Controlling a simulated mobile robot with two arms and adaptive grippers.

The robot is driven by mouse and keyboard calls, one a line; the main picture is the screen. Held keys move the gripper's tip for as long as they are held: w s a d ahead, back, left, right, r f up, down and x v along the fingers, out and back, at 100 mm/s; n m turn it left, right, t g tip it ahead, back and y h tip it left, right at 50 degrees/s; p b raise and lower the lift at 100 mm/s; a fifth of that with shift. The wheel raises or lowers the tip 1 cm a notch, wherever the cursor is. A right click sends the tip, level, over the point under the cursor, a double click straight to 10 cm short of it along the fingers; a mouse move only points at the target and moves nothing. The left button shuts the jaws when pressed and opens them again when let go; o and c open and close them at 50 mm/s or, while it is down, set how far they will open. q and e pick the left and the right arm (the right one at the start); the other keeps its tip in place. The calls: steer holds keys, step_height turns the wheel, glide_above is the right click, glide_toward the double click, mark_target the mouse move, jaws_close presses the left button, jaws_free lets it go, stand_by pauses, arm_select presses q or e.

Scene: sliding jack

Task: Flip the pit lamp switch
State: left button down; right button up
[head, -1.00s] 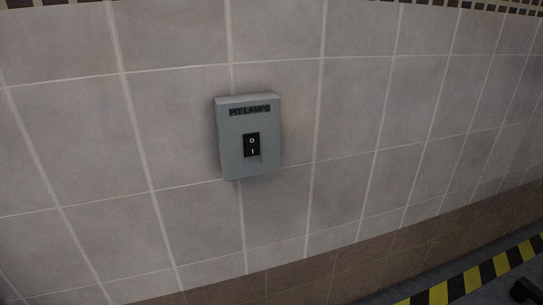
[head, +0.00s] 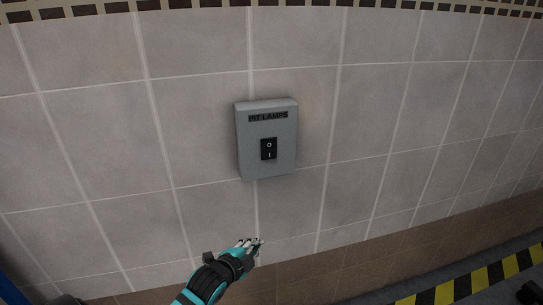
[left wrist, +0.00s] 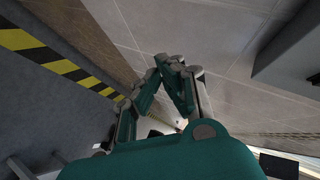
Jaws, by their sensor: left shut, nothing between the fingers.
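The pit lamp switch (head: 268,149) is a small black rocker marked O and I. It sits on a grey box (head: 250,165) labelled PIT LAMPS, fixed to the tiled wall. My left gripper (head: 256,244) is below the box in the head view, apart from it, with its fingers pointing up and right. In the left wrist view its teal fingers (left wrist: 170,62) meet at the tips with nothing between them. The grey box also shows at the right of the left wrist view (left wrist: 295,60); the rocker cannot be made out there. My right gripper is not in view.
The wall (head: 400,130) around the box is bare tile, light above and brown along the bottom. Yellow and black striped tape (head: 480,282) runs along the floor at the lower right. Nothing stands between my left gripper and the box.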

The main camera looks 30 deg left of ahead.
arm_select(q)
step_height(320, 180, up, 23)
steer(key=s+d+m+t+p, duration=0.1)
steer(key=s+d+m+t, duration=0.1)
steer(key=m+t, duration=0.2)
steer(key=shift+d+f+m+h, duration=0.2)
steer(key=shift+m+h, duration=0.1)
steer(key=shift+m, duration=0.1)
steer(key=p, duration=0.3)
glide_toward(269, 150)
steer(key=w+d+f, duration=0.2)
steer(key=w+d, duration=0.3)
steer(key=w+a, duration=0.1)
steer(key=w+a+f+p, duration=0.1)
steer(key=a, duration=0.1)
